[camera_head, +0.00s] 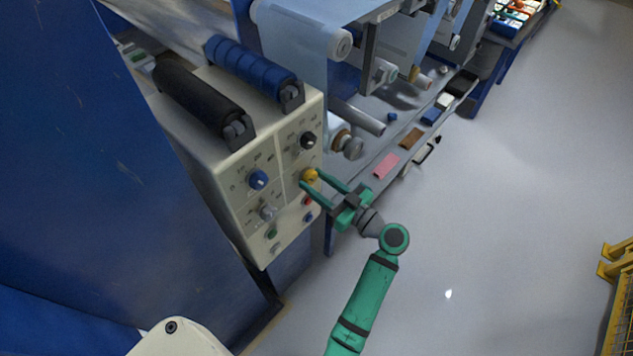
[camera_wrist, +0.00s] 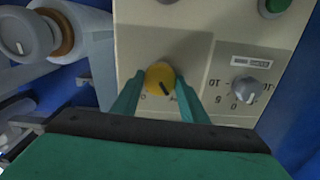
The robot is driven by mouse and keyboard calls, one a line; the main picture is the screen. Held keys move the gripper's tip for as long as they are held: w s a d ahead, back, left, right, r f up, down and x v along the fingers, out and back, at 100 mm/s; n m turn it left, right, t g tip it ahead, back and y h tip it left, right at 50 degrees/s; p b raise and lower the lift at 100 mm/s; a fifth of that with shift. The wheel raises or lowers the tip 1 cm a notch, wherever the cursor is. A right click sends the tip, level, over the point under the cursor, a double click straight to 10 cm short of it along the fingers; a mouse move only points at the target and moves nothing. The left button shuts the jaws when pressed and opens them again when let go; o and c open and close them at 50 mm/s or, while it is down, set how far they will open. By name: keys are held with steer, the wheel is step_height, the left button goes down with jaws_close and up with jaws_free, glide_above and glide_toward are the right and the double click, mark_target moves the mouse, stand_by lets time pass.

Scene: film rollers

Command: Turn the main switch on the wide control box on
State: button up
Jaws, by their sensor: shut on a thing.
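The wide control box (camera_head: 246,217) is a cream panel with several knobs and buttons, at centre left in the head view. Its face (camera_wrist: 215,65) fills the middle of the wrist view. A yellow knob (camera_head: 309,175) sits on its right half. In the wrist view the yellow knob (camera_wrist: 159,77) has a dark pointer line slanting to the lower right, with partly hidden marks below it. My gripper (camera_head: 312,180) reaches in from the right. Its green fingers (camera_wrist: 160,90) are shut on the yellow knob, one on each side.
A grey dial (camera_wrist: 245,89) is right of the yellow knob in the wrist view. Blue (camera_head: 258,180) and black (camera_head: 307,140) knobs are nearby on the panel. Rollers (camera_head: 251,68) lie above the box. A shelf with small blocks (camera_head: 386,165) runs behind my gripper. Open floor (camera_head: 500,220) lies right.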

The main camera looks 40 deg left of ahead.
steer(key=m, duration=0.3)
steer(key=shift+m, duration=0.4)
steer(key=m, duration=0.3)
steer(key=shift+m, duration=0.3)
steer(key=m, duration=0.6)
steer(key=shift+m, duration=0.4)
steer(key=o, duration=1)
steer(key=shift+o, duration=0.2)
steer(key=shift+d, duration=0.15)
steer(key=d, duration=1)
steer(key=shift+s+d, duration=0.3)
steer(key=shift+s, duration=0.15)
